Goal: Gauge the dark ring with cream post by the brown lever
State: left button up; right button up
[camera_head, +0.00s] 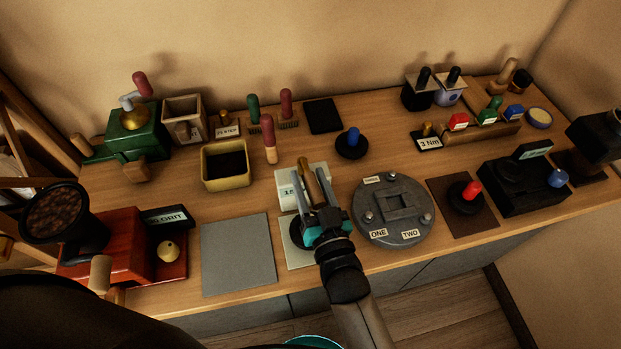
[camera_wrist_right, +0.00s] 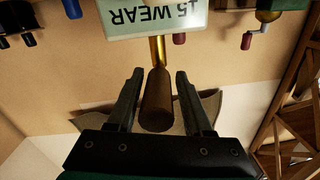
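The gauge with a "WEAR" label (camera_head: 288,190) stands at the middle of the bench, with a pale plate (camera_head: 294,254) in front. Its lever is a brass rod with a brown handle (camera_wrist_right: 157,98). My right gripper (camera_wrist_right: 158,92) is open, with one finger on each side of the brown handle and gaps between. My right gripper (camera_head: 325,208) covers part of the plate in the head view. A dark shape (camera_head: 298,232) on the plate is partly hidden by it; I cannot tell whether it is the dark ring, and no cream post shows clearly. My left gripper is out of view.
A grey round fixture (camera_head: 402,233) stands just right of my right gripper. A bare grey mat (camera_head: 237,253) lies to the left, beside a red grinder (camera_head: 118,240). A yellow bin (camera_head: 226,184) and a blue-knobbed black disc (camera_head: 352,149) stand behind.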

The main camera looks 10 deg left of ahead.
jog(key=shift+o, duration=0.8)
jog(key=v, duration=1.5)
jog(key=shift+b, duration=0.4)
jog(key=shift+d, duration=0.1)
